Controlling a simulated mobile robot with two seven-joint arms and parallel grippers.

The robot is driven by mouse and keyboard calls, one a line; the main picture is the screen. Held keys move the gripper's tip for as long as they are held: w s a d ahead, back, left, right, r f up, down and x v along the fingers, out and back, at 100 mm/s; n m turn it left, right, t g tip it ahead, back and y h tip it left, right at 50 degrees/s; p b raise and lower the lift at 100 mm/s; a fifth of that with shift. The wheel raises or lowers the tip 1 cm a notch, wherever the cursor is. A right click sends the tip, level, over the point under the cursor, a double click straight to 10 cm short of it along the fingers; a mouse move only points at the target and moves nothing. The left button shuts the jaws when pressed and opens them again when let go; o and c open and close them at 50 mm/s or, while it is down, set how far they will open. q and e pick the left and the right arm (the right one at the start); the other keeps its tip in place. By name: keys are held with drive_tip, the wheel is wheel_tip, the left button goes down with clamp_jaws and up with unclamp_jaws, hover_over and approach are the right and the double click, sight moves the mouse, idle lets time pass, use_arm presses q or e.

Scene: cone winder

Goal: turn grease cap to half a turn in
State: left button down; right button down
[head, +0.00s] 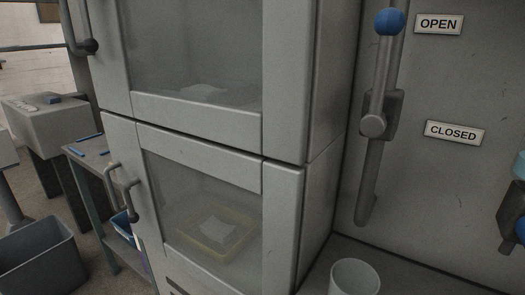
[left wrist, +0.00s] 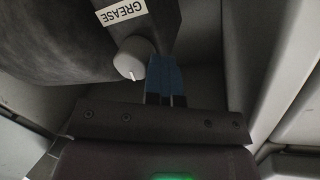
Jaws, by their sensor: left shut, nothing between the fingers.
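The grease cap (left wrist: 132,56) shows in the left wrist view as a pale grey round knob with a short white mark near its lower edge. A white label (left wrist: 122,12) reading GREASE is on the dark housing above it. My left gripper (left wrist: 163,62) has blue fingers that are shut together with nothing between them. They are just right of the cap in the picture; I cannot tell whether they touch it. The cap and the left gripper do not show in the head view. My right gripper is in neither view.
In the head view a grey cabinet with two windowed doors (head: 198,157) fills the middle. A blue-knobbed lever (head: 382,85) stands beside the signs OPEN (head: 438,24) and CLOSED (head: 454,132). A white cup (head: 354,277) stands below. A grey bin (head: 42,260) is at lower left.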

use_arm(q)
drive_tip(key=shift+d+r+p, duration=0.2)
drive_tip(key=shift+r+p, duration=0.2)
drive_tip(key=shift+r, duration=0.2)
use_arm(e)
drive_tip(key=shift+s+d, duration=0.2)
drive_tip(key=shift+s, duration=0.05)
use_arm(q)
drive_tip(key=shift+s+d+r+p, duration=0.15)
drive_tip(key=shift+r+p, duration=0.15)
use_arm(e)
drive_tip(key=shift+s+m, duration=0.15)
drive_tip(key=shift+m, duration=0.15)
use_arm(q)
drive_tip(key=shift+s+d+r, duration=0.1)
drive_tip(key=shift+s+d, duration=0.1)
drive_tip(key=shift+s, duration=0.05)
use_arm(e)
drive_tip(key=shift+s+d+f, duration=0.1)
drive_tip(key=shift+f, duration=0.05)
